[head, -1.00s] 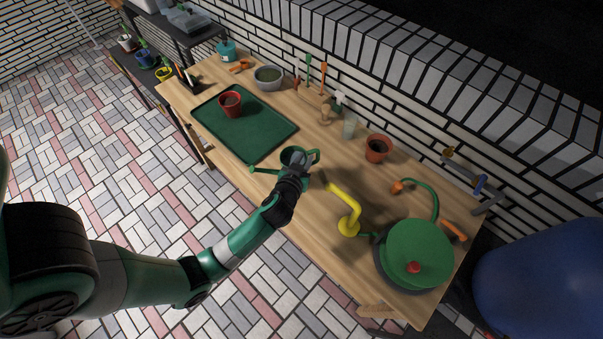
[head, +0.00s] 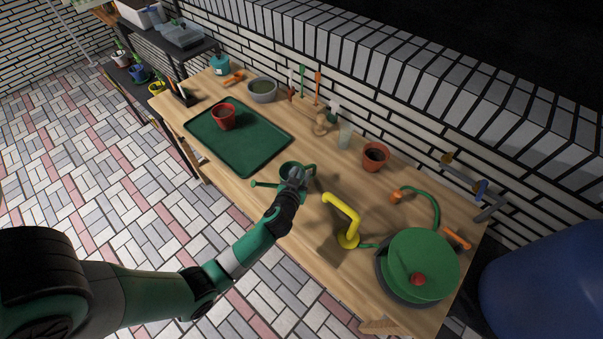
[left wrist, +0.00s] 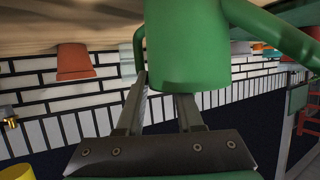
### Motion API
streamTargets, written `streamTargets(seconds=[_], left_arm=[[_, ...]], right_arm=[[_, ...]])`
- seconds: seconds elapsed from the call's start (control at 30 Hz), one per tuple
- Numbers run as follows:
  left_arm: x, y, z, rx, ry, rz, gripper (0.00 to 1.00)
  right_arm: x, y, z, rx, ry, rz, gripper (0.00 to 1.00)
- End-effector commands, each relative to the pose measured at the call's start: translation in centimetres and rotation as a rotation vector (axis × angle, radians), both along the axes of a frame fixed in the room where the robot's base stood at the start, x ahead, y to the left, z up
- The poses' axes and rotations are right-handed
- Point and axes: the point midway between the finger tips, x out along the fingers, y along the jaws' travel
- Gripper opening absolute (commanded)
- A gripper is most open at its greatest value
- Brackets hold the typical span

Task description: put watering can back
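The green watering can (head: 265,184) appears to stand on the wooden table near its front edge, beside the green tray. Its spout points left and its handle (head: 310,169) is on the right in the head view. My left gripper (head: 296,176) is at the can's handle side, over its rim. The left wrist view looks inverted and shows the can's body (left wrist: 188,45) close up. There my left gripper's fingers (left wrist: 162,95) are apart, one beside the handle and one partly hidden behind the can's rim. No firm hold is visible. My right gripper is out of view.
The green tray (head: 255,150) holds a red pot (head: 223,117). A terracotta pot (head: 375,157), a yellow curved pipe (head: 342,205) and a green round lid (head: 425,255) are to the right. Hand tools (head: 310,88) stand along the back. Bare table lies right of the can.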

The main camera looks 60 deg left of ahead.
Motion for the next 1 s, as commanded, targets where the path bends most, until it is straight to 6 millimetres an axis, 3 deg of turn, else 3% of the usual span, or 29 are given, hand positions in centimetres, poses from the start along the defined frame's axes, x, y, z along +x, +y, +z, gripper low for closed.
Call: streamTargets(seconds=[0.03,0.1,0.47,1.0], left_arm=[[0.0,0.0,0.0,0.0,0.0,0.0,0.46],[0.0,0.0,0.0,0.001,-0.001,0.0,0.56],[-0.3,-0.4,0.3,0.001,0.0,-0.001,0.56],[-7.0,-7.6,4.4,0.001,0.0,-0.004,0.56]], right_arm=[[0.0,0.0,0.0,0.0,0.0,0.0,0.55],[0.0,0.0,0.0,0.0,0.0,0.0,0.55],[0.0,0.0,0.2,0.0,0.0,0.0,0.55],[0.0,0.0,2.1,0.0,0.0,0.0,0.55]])
